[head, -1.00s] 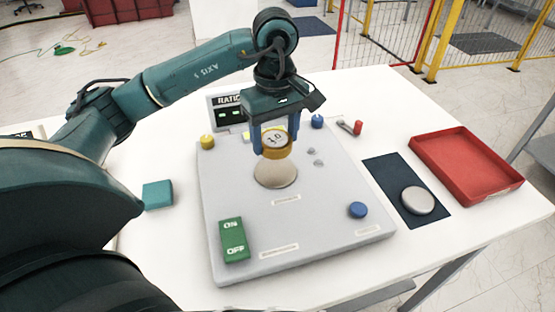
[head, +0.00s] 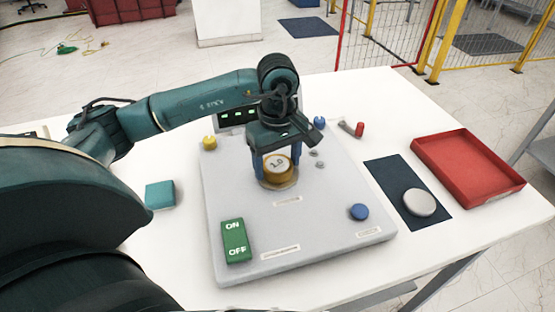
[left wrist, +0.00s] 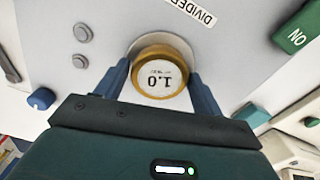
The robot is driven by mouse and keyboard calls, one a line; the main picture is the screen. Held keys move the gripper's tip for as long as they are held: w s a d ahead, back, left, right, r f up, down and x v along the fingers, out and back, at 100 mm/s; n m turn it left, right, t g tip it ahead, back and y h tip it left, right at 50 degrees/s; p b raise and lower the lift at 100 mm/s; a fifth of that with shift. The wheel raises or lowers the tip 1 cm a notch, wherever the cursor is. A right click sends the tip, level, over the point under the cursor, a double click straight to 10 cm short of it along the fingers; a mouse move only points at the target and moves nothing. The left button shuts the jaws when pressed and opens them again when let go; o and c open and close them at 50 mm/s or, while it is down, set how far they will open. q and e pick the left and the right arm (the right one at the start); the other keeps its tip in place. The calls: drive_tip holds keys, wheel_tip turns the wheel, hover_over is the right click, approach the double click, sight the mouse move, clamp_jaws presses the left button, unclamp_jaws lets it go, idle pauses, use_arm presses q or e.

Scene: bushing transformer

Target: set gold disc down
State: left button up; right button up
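The gold disc (head: 278,170), marked 1.0 on its white top, is at the round pad (head: 262,186) of the grey panel (head: 330,240). It sits level and looks to rest on the pad. My left gripper (head: 277,173) points down with its blue fingers on both sides of the disc, shut on it. The left wrist view shows the disc (left wrist: 160,76) between the fingertips (left wrist: 159,74), with a crescent of the pad (left wrist: 143,44) beside it. My right gripper is not in view.
A green ON/OFF switch (head: 235,240), a blue knob (head: 359,212) and a yellow knob (head: 209,143) are on the panel. A silver disc (head: 419,202) lies on a dark mat (head: 388,180). A red tray (head: 466,192) is at right, a teal block (head: 160,195) at left.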

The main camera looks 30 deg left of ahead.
sight(278, 165)
use_arm(q)
drive_tip(key=shift+o, duration=1.3)
drive_tip(key=shift+r, duration=0.1)
drive_tip(key=shift+r+p, duration=0.25)
drive_tip(key=shift+p, duration=0.15)
wheel_tip(278, 165, up, 12)
drive_tip(key=b, duration=0.1)
drive_tip(key=shift+f, duration=0.15)
